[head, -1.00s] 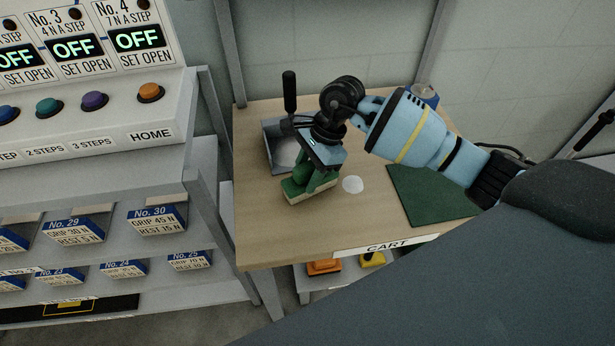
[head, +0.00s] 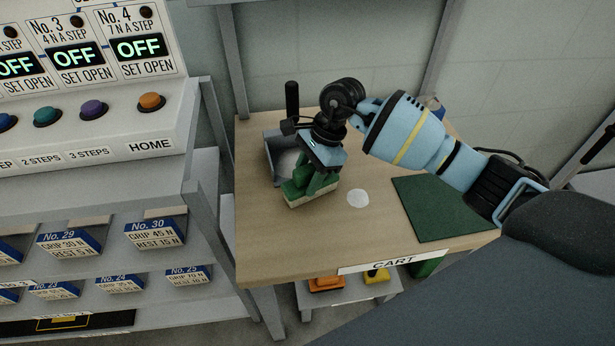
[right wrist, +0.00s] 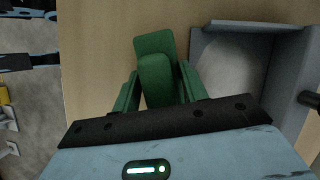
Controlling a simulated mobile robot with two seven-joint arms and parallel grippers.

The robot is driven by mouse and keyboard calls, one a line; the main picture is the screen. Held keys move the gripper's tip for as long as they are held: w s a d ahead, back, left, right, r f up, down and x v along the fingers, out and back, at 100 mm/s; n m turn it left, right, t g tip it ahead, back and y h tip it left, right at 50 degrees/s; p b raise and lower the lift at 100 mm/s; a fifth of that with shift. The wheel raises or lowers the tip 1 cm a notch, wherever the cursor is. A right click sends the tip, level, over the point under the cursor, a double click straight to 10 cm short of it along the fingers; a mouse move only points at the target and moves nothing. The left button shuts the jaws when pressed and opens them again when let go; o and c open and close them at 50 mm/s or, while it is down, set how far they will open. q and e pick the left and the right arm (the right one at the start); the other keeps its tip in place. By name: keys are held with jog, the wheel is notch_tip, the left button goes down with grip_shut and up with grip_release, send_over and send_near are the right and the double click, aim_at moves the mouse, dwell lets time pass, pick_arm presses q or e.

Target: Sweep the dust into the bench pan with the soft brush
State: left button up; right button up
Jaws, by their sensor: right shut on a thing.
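The soft brush (head: 308,187) has a green body and a pale bristle edge. My right gripper (head: 322,165) is shut on its green body, which also shows between the fingers in the right wrist view (right wrist: 156,80). The bristles are low over the cart top; I cannot tell whether they touch it. A pale round dust patch (head: 357,198) lies on the wood to the right of the brush. The grey bench pan (head: 274,166) is behind and left of the brush, partly hidden by my gripper. A lighter patch shows on the pan's floor in the right wrist view.
The wooden cart top (head: 262,235) is clear at its front left. A green mat (head: 440,208) lies at the right. A dark upright handle (head: 292,98) stands by the pan. A control panel (head: 110,135) and rack with labelled blocks stand left. Orange and yellow items sit on a lower shelf.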

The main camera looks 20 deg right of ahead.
pick_arm(q)
jog(key=shift+r, duration=0.1)
pick_arm(e)
jog(key=shift+r, duration=0.1)
jog(key=shift+r+p, duration=1.45)
jog(key=shift+r, duration=2.05)
pick_arm(q)
jog(key=shift+t, duration=0.3)
jog(key=w+r, duration=0.2)
jog(key=r, duration=0.1)
jog(key=shift+w+r, duration=0.3)
jog(key=shift+w, duration=0.05)
pick_arm(e)
jog(key=shift+f, duration=0.1)
